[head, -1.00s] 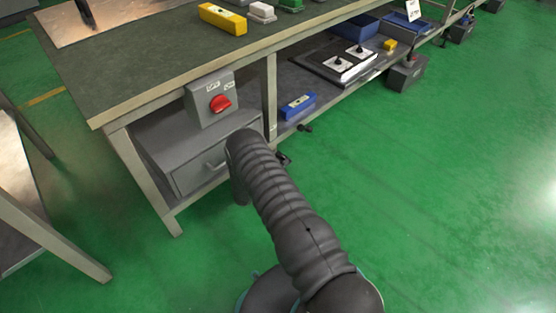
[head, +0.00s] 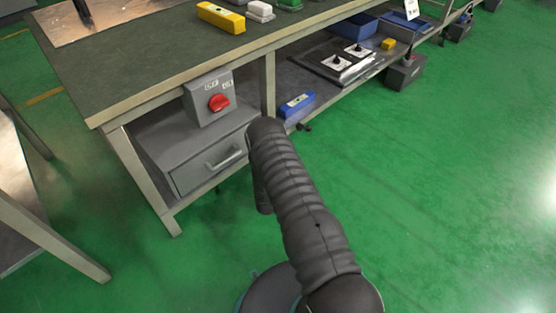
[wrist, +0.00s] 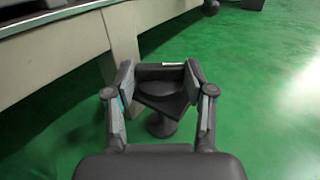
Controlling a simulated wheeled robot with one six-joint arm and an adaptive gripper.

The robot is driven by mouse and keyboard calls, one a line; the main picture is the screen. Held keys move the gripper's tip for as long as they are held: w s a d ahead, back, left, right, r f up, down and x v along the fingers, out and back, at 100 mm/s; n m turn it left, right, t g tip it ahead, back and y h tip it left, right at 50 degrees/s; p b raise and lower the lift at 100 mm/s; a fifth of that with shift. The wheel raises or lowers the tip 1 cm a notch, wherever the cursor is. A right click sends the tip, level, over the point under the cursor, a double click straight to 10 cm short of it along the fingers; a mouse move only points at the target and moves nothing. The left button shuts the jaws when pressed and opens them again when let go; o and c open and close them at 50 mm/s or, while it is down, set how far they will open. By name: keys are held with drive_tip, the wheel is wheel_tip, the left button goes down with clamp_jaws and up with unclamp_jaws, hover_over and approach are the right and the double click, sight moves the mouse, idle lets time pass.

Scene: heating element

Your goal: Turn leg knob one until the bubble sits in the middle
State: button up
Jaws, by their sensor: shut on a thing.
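I take this for leg knob one; no label shows. In the head view my arm hides the gripper and this knob. A blue level (head: 297,104) with a pale window lies on the lower shelf. Its bubble is too small to make out. Another dark knob (head: 304,127) shows at the shelf's front edge, right of my arm.
A grey box with a red rotary switch (head: 219,102) hangs over a grey drawer unit (head: 205,155) left of my arm. A black plate (head: 336,60) with white fittings lies further along the shelf. The green floor (head: 450,190) at right is clear.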

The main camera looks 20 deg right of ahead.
drive_tip(key=shift+y, duration=0.3)
drive_tip(key=o, duration=0.9)
drive_tip(key=v, duration=1.2)
drive_tip(key=shift+d+f, duration=0.1)
drive_tip(key=shift+f, duration=0.1)
